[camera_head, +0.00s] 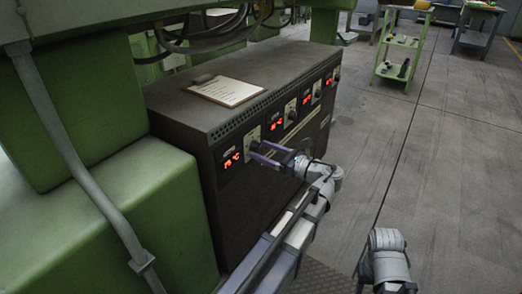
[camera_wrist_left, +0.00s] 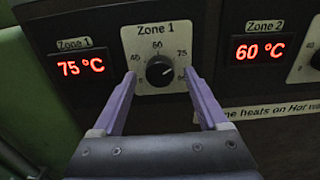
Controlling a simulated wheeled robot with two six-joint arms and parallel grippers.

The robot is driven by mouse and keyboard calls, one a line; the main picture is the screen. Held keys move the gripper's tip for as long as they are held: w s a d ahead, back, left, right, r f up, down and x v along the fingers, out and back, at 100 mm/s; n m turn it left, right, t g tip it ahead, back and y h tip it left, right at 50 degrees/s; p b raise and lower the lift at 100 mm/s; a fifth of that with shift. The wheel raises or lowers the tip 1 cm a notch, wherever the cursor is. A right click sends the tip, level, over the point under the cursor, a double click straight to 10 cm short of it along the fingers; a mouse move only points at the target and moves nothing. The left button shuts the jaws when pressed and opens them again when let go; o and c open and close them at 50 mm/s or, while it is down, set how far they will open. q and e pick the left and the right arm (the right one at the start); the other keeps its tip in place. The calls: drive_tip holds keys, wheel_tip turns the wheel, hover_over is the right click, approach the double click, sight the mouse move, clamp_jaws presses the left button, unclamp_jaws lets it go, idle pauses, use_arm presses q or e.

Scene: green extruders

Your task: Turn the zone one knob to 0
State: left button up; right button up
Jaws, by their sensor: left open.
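The zone one knob (camera_wrist_left: 159,71) is round and black, on a pale dial plate (camera_wrist_left: 135,42) marked Zone 1. Its pale mark seems to point to the right side of the dial; the exact setting is hard to read. The Zone 1 display (camera_wrist_left: 80,67) beside it reads 75 °C in red. My left gripper (camera_wrist_left: 160,75) is open, with one purple finger on each side of the knob; I cannot tell whether they touch it. In the head view my left gripper (camera_head: 258,151) is at the nearest dial of the dark control cabinet (camera_head: 240,195).
The Zone 2 display (camera_wrist_left: 260,52) reads 60 °C, with another knob to its right. A clipboard (camera_head: 228,91) lies on the cabinet top. Green machine housing (camera_head: 130,220) stands at the left. A green shelf cart (camera_head: 400,50) is at the back right.

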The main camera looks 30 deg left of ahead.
use_arm(q)
drive_tip(key=shift+a, duration=0.65)
clamp_jaws()
